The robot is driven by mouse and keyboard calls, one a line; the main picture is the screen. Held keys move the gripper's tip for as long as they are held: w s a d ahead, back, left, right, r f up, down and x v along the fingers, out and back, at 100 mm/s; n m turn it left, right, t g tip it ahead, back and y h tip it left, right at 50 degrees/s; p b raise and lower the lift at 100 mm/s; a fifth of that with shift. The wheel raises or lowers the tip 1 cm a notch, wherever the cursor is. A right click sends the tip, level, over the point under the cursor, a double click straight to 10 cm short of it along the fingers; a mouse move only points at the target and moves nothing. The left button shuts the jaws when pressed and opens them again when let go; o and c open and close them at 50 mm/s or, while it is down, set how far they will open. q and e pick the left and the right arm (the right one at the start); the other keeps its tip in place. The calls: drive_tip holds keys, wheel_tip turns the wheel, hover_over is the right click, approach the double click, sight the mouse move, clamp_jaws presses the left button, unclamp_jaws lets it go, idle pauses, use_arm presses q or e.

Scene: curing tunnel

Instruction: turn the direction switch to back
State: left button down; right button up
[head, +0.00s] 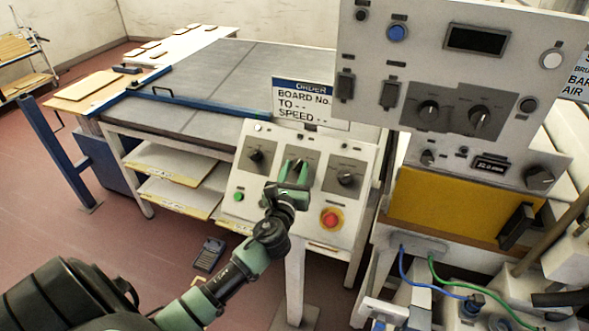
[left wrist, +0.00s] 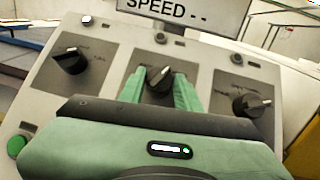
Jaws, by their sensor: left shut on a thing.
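A sloped grey control box (head: 237,206) carries three black rotary switches in a row. My left gripper (head: 293,176) is at the middle rotary switch (left wrist: 160,81), with a green finger on each side of its knob, shut on it. The white pointer of that knob tilts up and to the right in the left wrist view. The labels are too small to read, so I cannot tell which switch is the direction switch by its writing. The left rotary switch (left wrist: 70,60) and the right rotary switch (left wrist: 252,105) are free. My right gripper is not in view.
A green button (head: 238,196) and a red stop button on a yellow base (head: 331,218) sit low on the box. An order sign (head: 303,98) stands behind it. A large instrument panel (head: 420,60) rises at right. A grey table (head: 230,80) lies behind.

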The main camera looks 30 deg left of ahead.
use_arm(q)
drive_tip(key=n+g+y, duration=0.1)
drive_tip(key=n+y, duration=0.1)
drive_tip(key=n, duration=0.1)
drive_tip(key=n+g+y, duration=0.1)
drive_tip(key=n, duration=0.1)
drive_tip(key=shift+w+d+r+g+p, duration=0.15)
drive_tip(key=shift+d+g+p, duration=0.1)
drive_tip(key=shift+g+p, duration=0.05)
drive_tip(key=n+g+y, duration=0.1)
drive_tip(key=n, duration=0.1)
drive_tip(key=n+g+y+p, duration=0.1)
drive_tip(key=n+g, duration=0.1)
drive_tip(key=shift+w+d+r+n, duration=0.15)
drive_tip(key=shift+n, duration=0.25)
drive_tip(key=n+g, duration=0.1)
drive_tip(key=n, duration=0.1)
drive_tip(key=n+g+p, duration=0.1)
drive_tip(key=n+g, duration=0.1)
drive_tip(key=n, duration=0.1)
drive_tip(key=shift+w+r+g+y, duration=0.2)
drive_tip(key=shift+g+y, duration=0.1)
drive_tip(key=shift+w+n+g+p, duration=0.1)
drive_tip(key=shift+n+g+p, duration=0.65)
drive_tip(key=shift+n+g, duration=0.35)
drive_tip(key=shift+n, duration=0.3)
drive_tip(key=c, duration=1)
unclamp_jaws()
